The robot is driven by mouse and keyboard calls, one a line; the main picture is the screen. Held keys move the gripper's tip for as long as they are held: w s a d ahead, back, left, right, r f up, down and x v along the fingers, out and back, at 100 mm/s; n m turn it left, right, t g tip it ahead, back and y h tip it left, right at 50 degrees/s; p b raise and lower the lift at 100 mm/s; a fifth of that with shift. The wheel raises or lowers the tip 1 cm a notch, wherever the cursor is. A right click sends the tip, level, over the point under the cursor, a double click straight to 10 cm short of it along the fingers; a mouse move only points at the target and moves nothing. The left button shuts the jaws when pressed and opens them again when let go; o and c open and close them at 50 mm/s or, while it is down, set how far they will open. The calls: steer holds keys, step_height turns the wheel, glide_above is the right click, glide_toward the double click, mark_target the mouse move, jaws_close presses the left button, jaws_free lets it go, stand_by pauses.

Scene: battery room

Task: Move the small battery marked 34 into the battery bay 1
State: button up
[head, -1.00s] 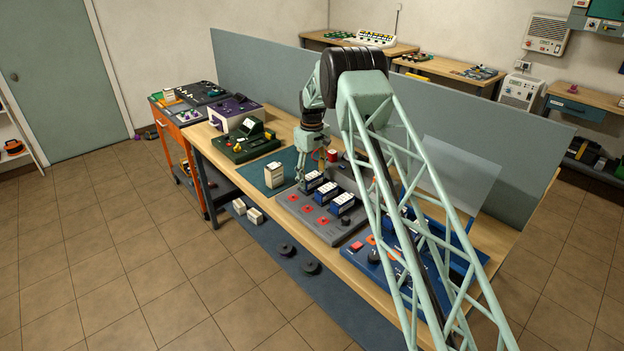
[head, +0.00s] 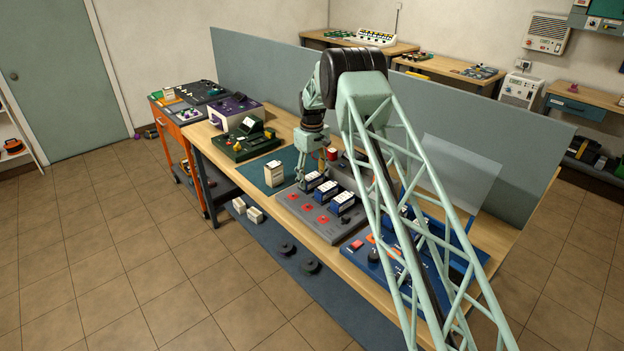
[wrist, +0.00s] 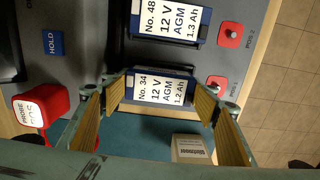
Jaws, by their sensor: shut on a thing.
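The small battery marked 34 (wrist: 160,90) is dark blue with a white label reading 12 V AGM 1.2 Ah. My gripper (wrist: 160,106) is shut on it, one yellow-padded finger at each side. The battery is at battery bay 1 on the grey panel (wrist: 118,35), in line with the red POS 1 button (wrist: 216,84). The bay itself is hidden under the battery, and I cannot tell if it is fully seated. In the head view my gripper (head: 313,176) is low over the panel's far-left end, with the battery (head: 313,182) between its fingers.
The battery marked 48 (wrist: 170,22) sits close beside it; another battery (head: 342,203) stands farther along the panel. A red probe block (wrist: 42,103) is near the left finger. A cream box (head: 274,174) stands on the teal mat. A blue device (head: 372,255) is at the right.

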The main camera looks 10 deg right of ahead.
mark_target(312, 176)
steer(key=o, duration=0.9)
steer(key=shift+f, duration=0.1)
steer(key=shift+r+p, duration=1.75)
steer(key=shift+r, duration=3.8)
